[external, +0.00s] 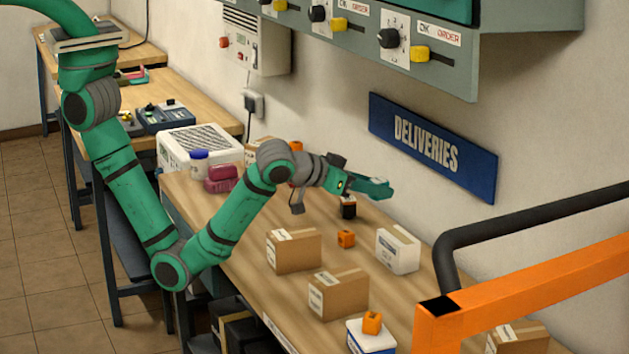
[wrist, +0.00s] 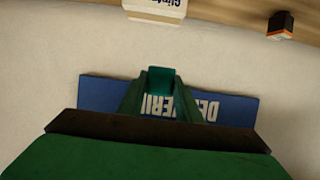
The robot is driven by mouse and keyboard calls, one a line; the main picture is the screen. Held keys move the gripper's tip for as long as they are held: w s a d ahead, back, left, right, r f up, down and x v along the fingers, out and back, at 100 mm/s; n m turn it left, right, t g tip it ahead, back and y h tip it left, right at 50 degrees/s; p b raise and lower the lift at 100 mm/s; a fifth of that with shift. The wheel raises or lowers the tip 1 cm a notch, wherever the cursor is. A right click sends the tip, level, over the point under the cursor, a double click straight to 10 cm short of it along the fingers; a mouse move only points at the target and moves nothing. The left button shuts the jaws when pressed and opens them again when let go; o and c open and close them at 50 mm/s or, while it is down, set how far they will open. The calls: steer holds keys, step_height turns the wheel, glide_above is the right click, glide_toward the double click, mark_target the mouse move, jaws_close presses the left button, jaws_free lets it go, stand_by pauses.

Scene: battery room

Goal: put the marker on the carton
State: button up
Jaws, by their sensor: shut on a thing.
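My gripper (external: 385,187) reaches out level above the back of the bench, pointing right toward the wall. It is shut. In the wrist view its green fingers (wrist: 160,95) come together around a small dark green piece, which seems to be the marker; its shape is mostly hidden. Two brown cartons with white labels stand on the bench, one in the middle (external: 293,252) and one nearer the front (external: 338,294). Both are below and in front of my gripper, well apart from it. Another brown carton (external: 518,339) is partly cut off at lower right. No other marker is clearly seen.
A black-and-orange block (external: 348,208) stands just below my gripper. An orange cube (external: 346,239), a white box (external: 397,251) and a white-and-blue tub (external: 371,338) are also on the bench (external: 240,240). An orange rail (external: 530,290) crosses at right. The blue DELIVERIES sign (external: 432,147) hangs on the wall.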

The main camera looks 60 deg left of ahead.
glide_above(395, 236)
step_height(395, 236, down, 6)
steer(key=shift+f, duration=1.45)
steer(key=shift+f, duration=0.15)
steer(key=o, duration=1)
steer(key=shift+o, duration=0.2)
steer(key=shift+r, duration=0.2)
steer(key=v, duration=1.2)
